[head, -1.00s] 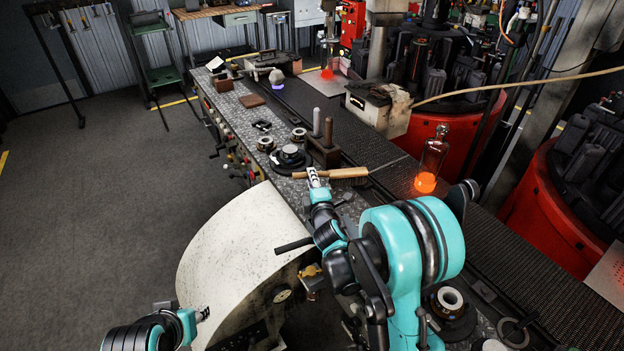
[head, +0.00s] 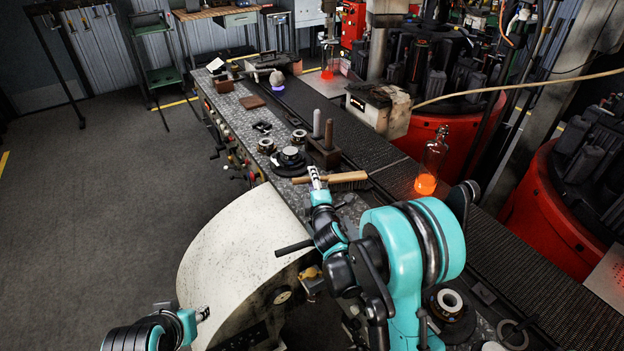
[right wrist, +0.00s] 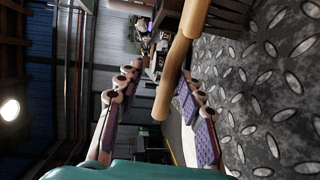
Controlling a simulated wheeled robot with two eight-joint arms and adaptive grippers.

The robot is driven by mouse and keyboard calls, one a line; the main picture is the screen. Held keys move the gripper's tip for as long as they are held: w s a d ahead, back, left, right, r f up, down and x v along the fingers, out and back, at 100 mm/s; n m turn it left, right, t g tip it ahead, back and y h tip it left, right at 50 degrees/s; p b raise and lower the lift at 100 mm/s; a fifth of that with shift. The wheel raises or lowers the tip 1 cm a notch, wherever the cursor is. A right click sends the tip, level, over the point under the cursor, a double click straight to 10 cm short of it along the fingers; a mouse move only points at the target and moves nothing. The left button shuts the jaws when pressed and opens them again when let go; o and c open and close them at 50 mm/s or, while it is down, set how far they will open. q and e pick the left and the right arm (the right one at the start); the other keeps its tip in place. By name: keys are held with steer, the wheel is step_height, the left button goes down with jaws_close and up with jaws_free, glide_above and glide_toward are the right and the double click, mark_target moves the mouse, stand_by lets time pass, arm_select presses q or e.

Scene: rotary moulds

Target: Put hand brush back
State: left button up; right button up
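The hand brush (head: 343,178) has a pale wooden handle and dark bristles. It is at the near edge of the metal-topped bench, beside the block with two pegs, its handle end pointing left. My right gripper (head: 315,176) is at the handle. In the right wrist view the wooden handle (right wrist: 177,62) runs between the two spread fingers of the right gripper (right wrist: 158,82), with a gap on the left side. The bristles show at the top right there. My left gripper (head: 202,314) is low at the left, away from the bench; its fingers are too small to read.
The block with two pegs (head: 323,157) and round mould parts (head: 290,159) stand close to the brush. A glowing bottle (head: 431,165) stands on the dark conveyor to the right. A large pale curved housing (head: 232,243) is in front of the bench. The floor at left is clear.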

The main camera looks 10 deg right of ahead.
steer(key=s, duration=0.4)
steer(key=s+r, duration=0.1)
steer(key=s, duration=0.6)
steer(key=shift+s+a+r+p, duration=0.2)
steer(key=shift+s+p, duration=0.1)
steer(key=shift+o, duration=0.4)
steer(key=o, duration=1.4)
steer(key=shift+c, duration=0.2)
step_height(320, 180, up, 10)
